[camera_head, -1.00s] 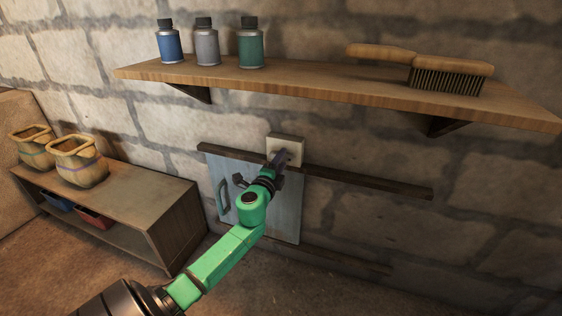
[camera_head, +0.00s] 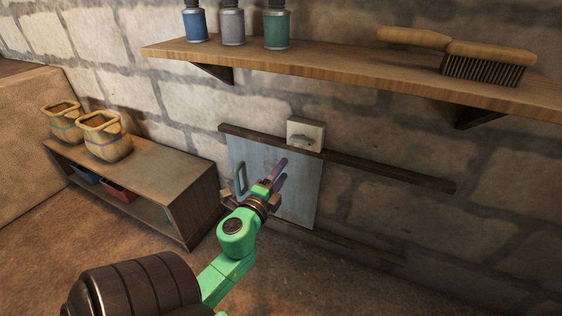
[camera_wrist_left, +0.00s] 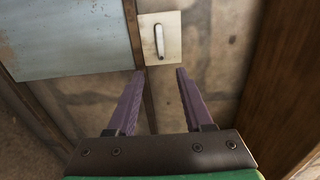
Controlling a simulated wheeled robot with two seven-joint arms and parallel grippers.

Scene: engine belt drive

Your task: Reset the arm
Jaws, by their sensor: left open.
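My left arm is green and reaches from the bottom of the head view toward the wall. Its gripper (camera_head: 275,172) is in front of a pale blue sliding panel (camera_head: 305,190). In the left wrist view the two purple fingers (camera_wrist_left: 156,75) are apart with nothing between them. A cream wall plate with a small lever (camera_head: 305,133) is just above the panel, and it also shows beyond the fingertips in the left wrist view (camera_wrist_left: 160,38). The gripper is apart from the plate. My right gripper is not in view.
A wooden shelf (camera_head: 350,75) with bottles and a brush (camera_head: 487,64) juts out above. A low cabinet (camera_head: 150,175) with two sacks stands at the left. A dark rail (camera_head: 400,176) runs right from the panel. The wall beyond is bare.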

